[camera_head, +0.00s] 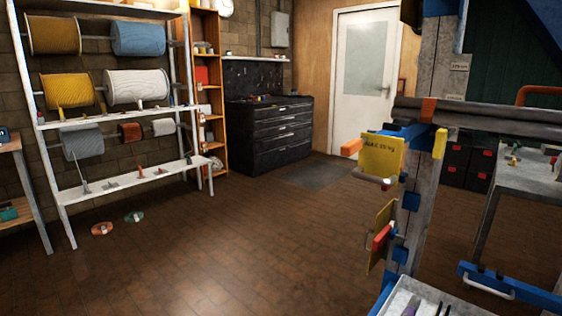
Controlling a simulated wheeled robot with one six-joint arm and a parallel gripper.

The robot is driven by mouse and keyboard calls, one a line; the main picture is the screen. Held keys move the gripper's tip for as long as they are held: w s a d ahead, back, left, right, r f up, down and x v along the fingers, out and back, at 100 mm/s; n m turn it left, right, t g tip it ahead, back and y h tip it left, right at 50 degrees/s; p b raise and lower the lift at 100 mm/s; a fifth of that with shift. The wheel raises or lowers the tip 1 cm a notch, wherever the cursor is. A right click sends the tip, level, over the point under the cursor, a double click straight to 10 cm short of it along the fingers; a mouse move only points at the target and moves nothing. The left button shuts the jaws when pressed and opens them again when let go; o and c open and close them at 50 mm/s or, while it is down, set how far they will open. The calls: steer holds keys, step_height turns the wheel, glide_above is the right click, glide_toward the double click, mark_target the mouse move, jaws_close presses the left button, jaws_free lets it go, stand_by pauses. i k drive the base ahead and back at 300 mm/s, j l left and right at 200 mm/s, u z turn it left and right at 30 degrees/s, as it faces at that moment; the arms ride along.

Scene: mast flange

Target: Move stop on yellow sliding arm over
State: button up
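A grey upright post (432,150) stands at the right and carries blue and yellow fittings. A yellow plate (382,153) with dark lettering, perhaps a load limit, hangs at a blue arm (408,133) with an orange end (352,147). A smaller yellow piece (439,143) sits on the post's right side. Lower down, a second yellow plate (385,216) stands edge-on with a red piece (381,237) against it. I cannot tell which part is the stop or which is the yellow sliding arm. My gripper is not in view.
Dark horizontal tubes (490,118) with an orange band run right from the post. A pale tray (410,299) holds tools below it. A grey bench (528,180) stands at right. A spool rack (120,181) stands at left. The brown floor between is mostly open.

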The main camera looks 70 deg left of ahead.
mark_target(349, 149)
steer(key=j+u, duration=0.2)
steer(key=u, duration=1.85)
steer(key=i+l, duration=0.05)
steer(key=l, duration=0.05)
